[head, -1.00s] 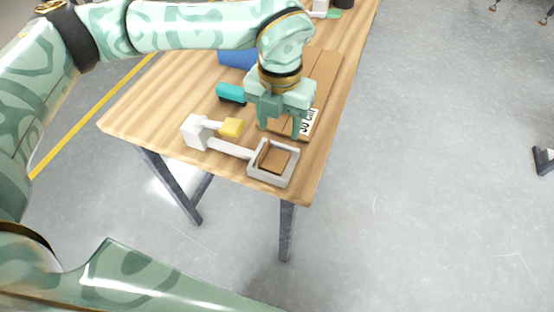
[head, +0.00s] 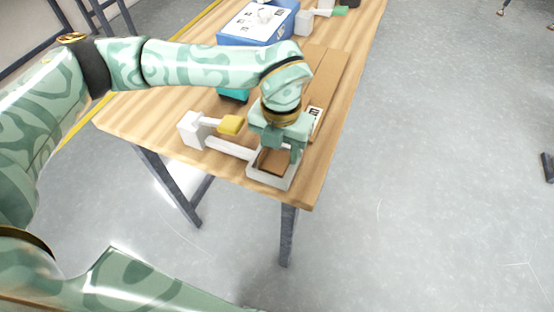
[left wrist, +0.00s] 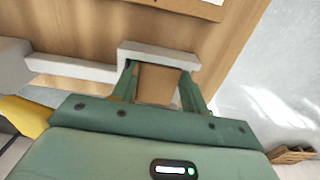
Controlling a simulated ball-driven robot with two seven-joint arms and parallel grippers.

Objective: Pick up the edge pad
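The edge pad appears to be the brown block (head: 272,162) inside a small grey-white tray (head: 262,180) at the table's near right corner. My left gripper (head: 279,151) is directly over the tray, pointing down, and hides part of the block. In the left wrist view, the gripper's two fingers (left wrist: 158,88) stand apart, with the brown block (left wrist: 157,82) between them. I cannot tell whether the fingers touch it. The tray's far wall (left wrist: 158,55) shows beyond the block. My right gripper is out of view.
A white fixture (head: 192,130) with a yellow pad (head: 231,124) stands left of the tray. A teal object (head: 234,95) sits behind it. A brown board (head: 326,75) with a white label (head: 314,120) lies beyond the gripper. A blue box (head: 258,33) is farther back.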

